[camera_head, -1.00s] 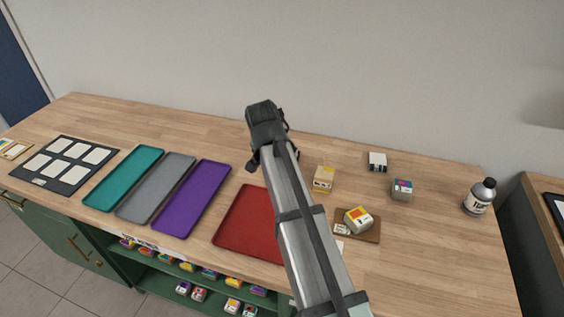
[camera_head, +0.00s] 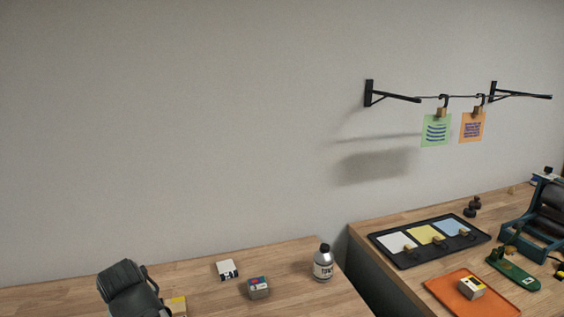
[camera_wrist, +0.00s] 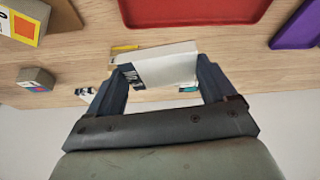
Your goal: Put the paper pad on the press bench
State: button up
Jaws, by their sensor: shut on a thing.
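The paper pad (camera_wrist: 172,68), a white block with a dark lettered band, is between my gripper's two fingers (camera_wrist: 160,72) in the wrist view. My gripper is shut on it. In the head view my gripper (camera_head: 132,290) shows from behind at the lower left, over the near wooden table, and hides the pad. The press bench (camera_head: 362,233) is the wooden bench at the right, well apart from my gripper. On it are a dark blue roller press (camera_head: 547,212), an orange tray (camera_head: 495,303) holding a small block, and a black tray (camera_head: 412,264) with paper sheets.
A bottle (camera_head: 322,264), a labelled block (camera_head: 259,289) and a white-and-black item (camera_head: 228,270) stand on the near table. A gap separates the two tables. A green tool (camera_head: 515,274) lies on the bench. A wall rail (camera_head: 468,97) carries clipped prints. A red tray (camera_wrist: 190,10) shows in the wrist view.

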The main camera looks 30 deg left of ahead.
jog(key=w+d+r+m+t+h, duration=0.1)
jog(key=w+d+r+m, duration=0.15)
jog(key=w+d, duration=1.25)
jog(key=w+d+r+m+t+h, duration=0.1)
jog(key=w+d+m, duration=0.3)
jog(key=w+d, duration=1.1)
jog(key=w+d+r+m+h, duration=0.1)
jog(key=w+d+m, duration=0.1)
jog(key=d, duration=1.1)
jog(key=w+d+r+m+h, duration=0.1)
jog(key=w+d+m, duration=0.2)
jog(key=d, duration=1)
jog(key=w+d+r+m+h, duration=0.1)
jog(key=w+d, duration=0.5)
jog(key=d, duration=0.6)
jog(key=shift+d+m, duration=0.4)
jog(key=shift+m, duration=0.45)
